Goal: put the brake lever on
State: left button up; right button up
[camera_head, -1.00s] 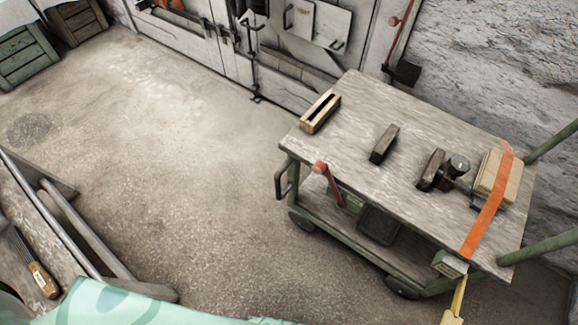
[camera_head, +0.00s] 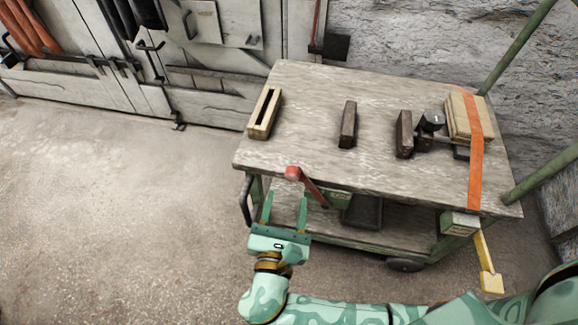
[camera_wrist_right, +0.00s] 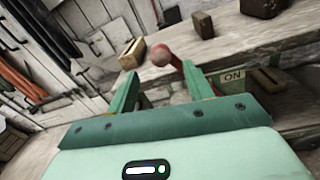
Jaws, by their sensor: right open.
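The brake lever is a dark red arm with a round red knob (camera_head: 293,173) on the front side of the cart (camera_head: 300,110), near its left end. It leans up and to the left. In the right wrist view the knob (camera_wrist_right: 161,55) shows beyond and between the fingertips. My right gripper (camera_head: 285,200) is open and empty, just below the knob, its two green fingers pointing at the cart; I cannot tell whether they touch the lever. A green plate reading "ON" (camera_wrist_right: 233,77) sits right of the lever. My left gripper is out of view.
On the cart top lie a slotted wooden block (camera_head: 264,114), dark blocks (camera_head: 348,124) and a strapped tan block (camera_head: 466,116). A black handle (camera_head: 245,200) is left of the lever. A yellow lever (camera_head: 487,265) hangs at the right. Floor at left is clear.

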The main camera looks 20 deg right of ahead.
aim_at(294, 167)
jog(key=x, duration=0.1)
jog(key=b+x, duration=0.1)
jog(key=x, duration=0.3)
jog(key=shift+f, duration=0.35)
jog(key=b+x, duration=0.2)
jog(key=x, duration=0.2)
jog(key=shift+w+d+r, duration=0.15)
jog(key=shift+w+d, duration=0.05)
jog(key=shift+w+d+r, duration=0.1)
jog(key=shift+w+d, duration=0.05)
jog(key=shift+w, duration=0.1)
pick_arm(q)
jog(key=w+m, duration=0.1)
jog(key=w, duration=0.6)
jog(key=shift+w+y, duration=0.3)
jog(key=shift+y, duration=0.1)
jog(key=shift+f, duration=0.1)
pick_arm(e)
jog(key=shift+c, duration=0.3)
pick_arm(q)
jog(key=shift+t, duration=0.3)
pick_arm(e)
grip_shut()
